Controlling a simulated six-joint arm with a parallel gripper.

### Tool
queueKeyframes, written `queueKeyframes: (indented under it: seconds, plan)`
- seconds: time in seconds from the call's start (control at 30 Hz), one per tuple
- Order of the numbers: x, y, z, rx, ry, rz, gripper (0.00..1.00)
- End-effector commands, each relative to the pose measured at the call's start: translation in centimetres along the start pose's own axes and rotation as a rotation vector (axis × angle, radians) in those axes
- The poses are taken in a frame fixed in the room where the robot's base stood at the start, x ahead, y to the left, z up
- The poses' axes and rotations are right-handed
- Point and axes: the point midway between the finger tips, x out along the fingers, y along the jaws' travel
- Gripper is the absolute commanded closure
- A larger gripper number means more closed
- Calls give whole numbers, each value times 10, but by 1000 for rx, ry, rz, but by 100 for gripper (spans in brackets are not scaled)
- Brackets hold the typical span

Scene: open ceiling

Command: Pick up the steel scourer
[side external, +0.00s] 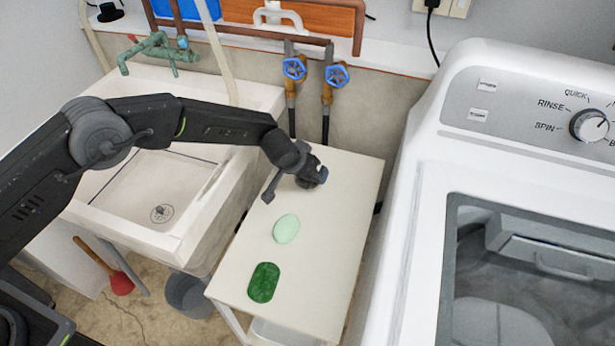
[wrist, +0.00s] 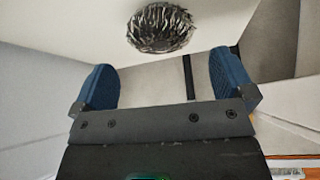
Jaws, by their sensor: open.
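The steel scourer (wrist: 160,27) is a round, dark-silver tangle of metal at the top of the wrist view, on a pale surface. My gripper (wrist: 164,84) is open, with its two blue-padded fingers spread wide and nothing between them. The scourer lies beyond the fingertips, roughly centred between them and apart from both. In the side external view my gripper (side external: 298,185) is low over the far part of the white tabletop (side external: 345,215). I cannot make out the scourer there; my gripper may hide it.
A pale green oval (side external: 286,229) and a dark green pad (side external: 263,282) lie nearer on the tabletop. A sink (side external: 150,190) is to the left, a washing machine (side external: 410,230) to the right. Blue-handled valves (side external: 336,76) stand behind. The tabletop's right side is clear.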

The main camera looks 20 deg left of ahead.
Motion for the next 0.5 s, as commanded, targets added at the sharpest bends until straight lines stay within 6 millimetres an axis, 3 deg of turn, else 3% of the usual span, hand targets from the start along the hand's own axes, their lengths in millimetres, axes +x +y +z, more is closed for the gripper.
queueKeyframes:
  seconds: [0.2,0.5]
  plan:
    - [32,-2,4,-1,-1,0,0]
    - [46,-2,4,0,-1,1,0]
